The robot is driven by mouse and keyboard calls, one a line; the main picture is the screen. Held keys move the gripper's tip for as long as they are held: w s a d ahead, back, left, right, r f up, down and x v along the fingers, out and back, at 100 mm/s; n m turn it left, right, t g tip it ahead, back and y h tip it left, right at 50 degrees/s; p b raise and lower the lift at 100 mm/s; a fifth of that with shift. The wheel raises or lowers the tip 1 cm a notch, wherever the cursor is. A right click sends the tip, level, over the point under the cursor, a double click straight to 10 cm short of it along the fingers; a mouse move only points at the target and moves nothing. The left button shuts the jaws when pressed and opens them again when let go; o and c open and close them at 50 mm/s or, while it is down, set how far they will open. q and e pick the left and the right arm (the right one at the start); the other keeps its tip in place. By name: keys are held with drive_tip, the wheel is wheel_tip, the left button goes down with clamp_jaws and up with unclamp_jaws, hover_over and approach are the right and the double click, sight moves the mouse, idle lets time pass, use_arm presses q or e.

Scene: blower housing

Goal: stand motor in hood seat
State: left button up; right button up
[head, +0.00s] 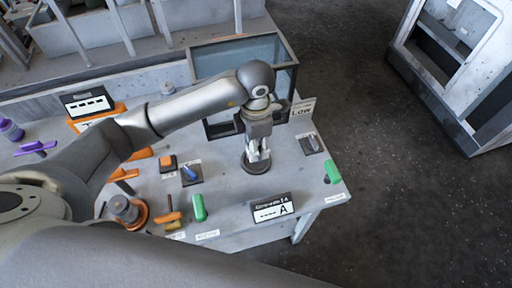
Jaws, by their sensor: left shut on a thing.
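My left gripper (258,158) points down over the right part of the grey table, its pale fingers close together. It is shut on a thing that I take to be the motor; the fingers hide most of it. A dark round base (249,166) shows around and below the fingertips. I cannot tell whether it is part of the held thing or a seat under it, nor whether the two touch. A grey cylinder in an orange round base (138,217) stands at the front left. I cannot identify the hood for certain. My right gripper is not in view.
A glass-sided bin (235,57) with a "LOW" sign (302,110) stands behind the gripper. A sign marked A (272,208) is in front. Green parts (199,208) and a blue part on a dark block (190,174) lie nearby. The table's right edge is close.

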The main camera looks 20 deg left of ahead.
use_arm(q)
wheel_tip(320, 180, down, 2)
drive_tip(key=shift+f+p, duration=0.1)
drive_tip(key=shift+p, duration=0.5)
drive_tip(key=shift+f, duration=0.35)
drive_tip(key=shift+f, duration=0.2)
drive_tip(key=o, duration=1.3)
drive_tip(key=shift+c, duration=0.2)
